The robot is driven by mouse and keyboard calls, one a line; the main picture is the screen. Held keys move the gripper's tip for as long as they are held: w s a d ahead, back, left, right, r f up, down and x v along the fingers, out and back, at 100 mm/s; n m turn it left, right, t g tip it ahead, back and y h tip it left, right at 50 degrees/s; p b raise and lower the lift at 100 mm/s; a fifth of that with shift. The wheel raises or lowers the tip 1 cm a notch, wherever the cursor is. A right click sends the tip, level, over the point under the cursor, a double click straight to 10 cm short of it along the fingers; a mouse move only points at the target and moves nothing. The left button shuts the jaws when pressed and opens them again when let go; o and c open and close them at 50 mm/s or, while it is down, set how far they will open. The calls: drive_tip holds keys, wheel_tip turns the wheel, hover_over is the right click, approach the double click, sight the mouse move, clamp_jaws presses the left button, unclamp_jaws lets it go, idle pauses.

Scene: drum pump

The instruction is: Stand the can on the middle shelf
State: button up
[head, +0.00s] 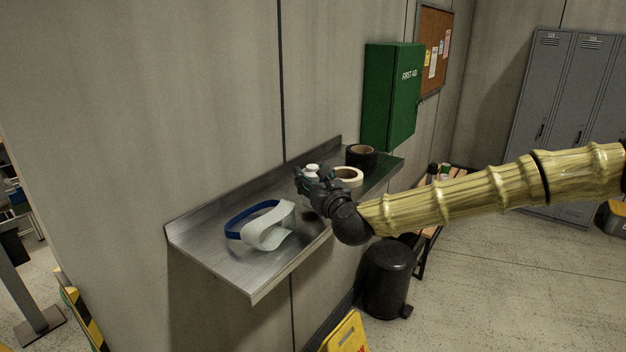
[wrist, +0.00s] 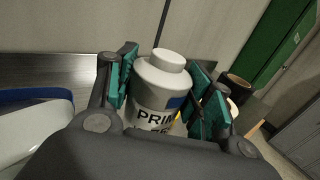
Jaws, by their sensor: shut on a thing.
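The can is a white bottle-like container with a white cap and a dark printed label starting "PRIM"; it shows in the wrist view (wrist: 155,88) and its white top shows in the head view (head: 313,168). My gripper (head: 309,181) is shut on it, with teal-padded fingers (wrist: 165,78) on both sides. The can looks upright or nearly so. The steel shelf (head: 205,251) is fixed to the wall, and the can is over its middle part. My gripper hides the can's lower end, so I cannot tell whether it touches the shelf.
A face shield with a blue band (head: 268,228) lies on the shelf's left part. A cream tape roll (head: 349,174) and a black tape roll (head: 362,156) sit right of the can. A green first aid cabinet (head: 388,98) hangs behind. A black bin (head: 388,282) stands below.

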drive_tip(key=shift+w+f+p, duration=0.1)
drive_tip(key=shift+f+p, duration=0.3)
drive_tip(key=shift+f, duration=0.55)
drive_tip(key=shift+f, duration=0.2)
drive_tip(key=o, duration=1.3)
drive_tip(key=shift+o, duration=0.2)
drive_tip(key=shift+r, duration=0.1)
